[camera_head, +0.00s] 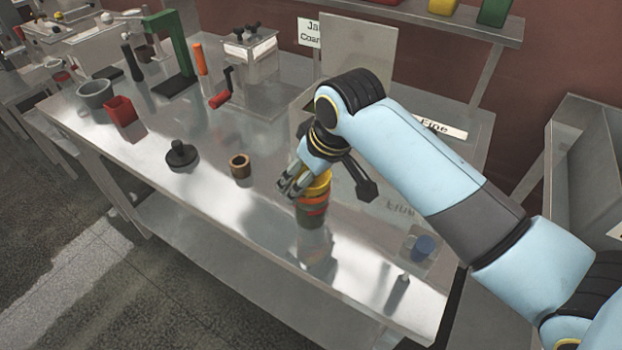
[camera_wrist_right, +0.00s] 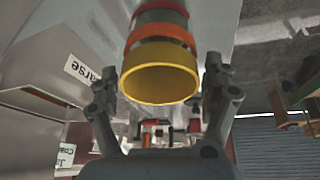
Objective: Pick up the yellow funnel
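The yellow funnel (camera_head: 318,183) is the top of an upright stack on the metal table, above orange and dark green pieces. In the right wrist view the yellow funnel (camera_wrist_right: 160,82) shows its round rim and open mouth toward the camera, with orange, red and grey-green parts beyond. My right gripper (camera_head: 294,188) is at the stack's top, its fingers partly covering the funnel. In the wrist view my right gripper (camera_wrist_right: 160,78) is open, with one finger on each side of the yellow rim and small gaps showing. My left gripper is not in view.
A red scoop (camera_head: 121,111), a grey bowl (camera_head: 95,93) and a green stand (camera_head: 179,60) are farther left. A blue-topped item (camera_head: 424,246) lies near the right front.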

